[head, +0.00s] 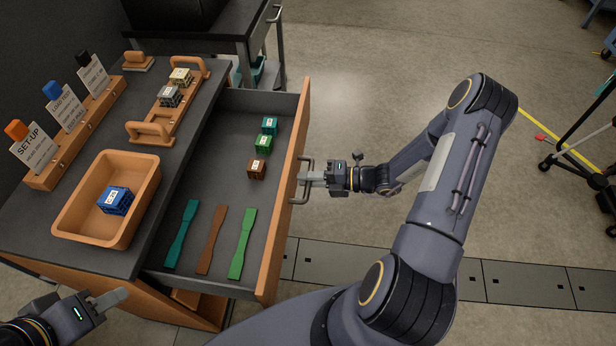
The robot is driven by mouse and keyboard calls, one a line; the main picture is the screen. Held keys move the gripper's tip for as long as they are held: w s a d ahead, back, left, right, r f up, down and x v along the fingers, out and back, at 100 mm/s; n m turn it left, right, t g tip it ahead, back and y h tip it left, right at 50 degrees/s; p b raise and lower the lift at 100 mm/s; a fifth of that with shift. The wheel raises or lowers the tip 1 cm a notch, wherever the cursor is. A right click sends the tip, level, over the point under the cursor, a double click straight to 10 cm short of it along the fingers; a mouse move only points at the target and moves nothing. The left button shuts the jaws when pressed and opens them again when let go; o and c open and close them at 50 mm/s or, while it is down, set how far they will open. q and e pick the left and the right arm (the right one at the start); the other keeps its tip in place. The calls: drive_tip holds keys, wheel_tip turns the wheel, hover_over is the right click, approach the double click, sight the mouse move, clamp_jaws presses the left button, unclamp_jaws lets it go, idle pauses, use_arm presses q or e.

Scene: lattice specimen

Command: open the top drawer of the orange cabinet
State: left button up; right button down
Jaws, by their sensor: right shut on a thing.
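The orange cabinet (170,292) has a dark grey top and stands at the left. Its top drawer (222,150) is pulled well out to the right, with its dark inside in view. The drawer's orange front (285,220) carries a metal bar handle (297,198) on its outer face. My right gripper (312,178) is shut on the handle. My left gripper (105,300) is at the lower left, beside the cabinet's near side and apart from it; how far its jaws are apart does not show clearly.
The drawer holds small lattice cubes (264,143) and flat teal, brown and green strips (242,243). On top are an orange tray (148,190) with a blue cube (115,200), a handled rack (165,112) and a card holder (75,135).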

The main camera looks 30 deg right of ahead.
drive_tip(key=shift+s+d, duration=0.15)
drive_tip(key=shift+d, duration=0.05)
drive_tip(key=c, duration=1.5)
unclamp_jaws()
drive_tip(key=shift+d, duration=0.1)
drive_tip(key=v, duration=0.7)
drive_tip(key=shift+s+d, duration=0.2)
